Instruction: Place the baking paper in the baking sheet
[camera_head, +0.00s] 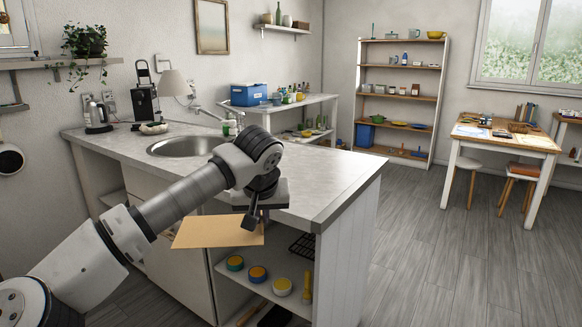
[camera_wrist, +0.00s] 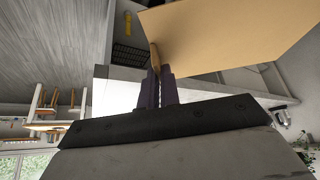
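The baking paper (camera_head: 218,232) is a flat tan sheet held out level in front of the counter's open shelves. In the wrist view the paper (camera_wrist: 230,35) spreads up and to the right from the fingertips. My gripper (camera_head: 251,222) is shut on one edge of the paper; in the wrist view its two dark fingers (camera_wrist: 160,78) pinch that edge. I cannot clearly identify a baking sheet. A black grid-like rack (camera_head: 302,245) lies on the shelf just right of my gripper and also shows in the wrist view (camera_wrist: 128,54). A dark flat object (camera_head: 275,316) is lower down, mostly cut off.
The grey counter (camera_head: 320,180) with a sink (camera_head: 188,146) stands above the open shelf. Several round tins, such as a yellow-topped one (camera_head: 283,286), and a yellow upright item (camera_head: 307,287) stand on the shelf below the paper. The floor (camera_head: 430,250) to the right is clear.

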